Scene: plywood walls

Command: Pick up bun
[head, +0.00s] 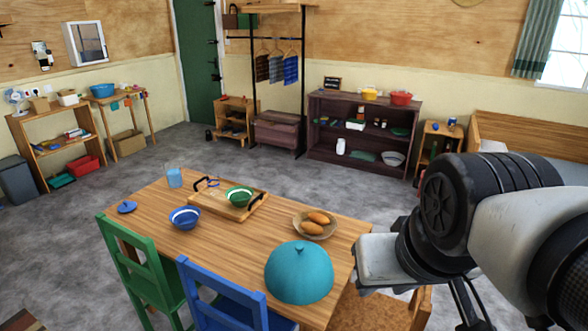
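Two brown buns lie side by side in a shallow tan bowl (298,229) on the wooden table (155,204). The farther bun (318,217) and the nearer bun (312,228) look alike. My arm reaches in from the right. Its pale end block (385,262), which looks like the body of my gripper, hangs by the table's right edge, to the right of the bowl and apart from the buns. I cannot make out the fingers or anything between them.
A teal dome (299,273) stands close in front of the bowl. A tray (205,205) with a green bowl (239,196), a blue bowl (185,217) and a glass (174,177) are farther left. Green (145,258) and blue chairs (222,294) stand at the near side.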

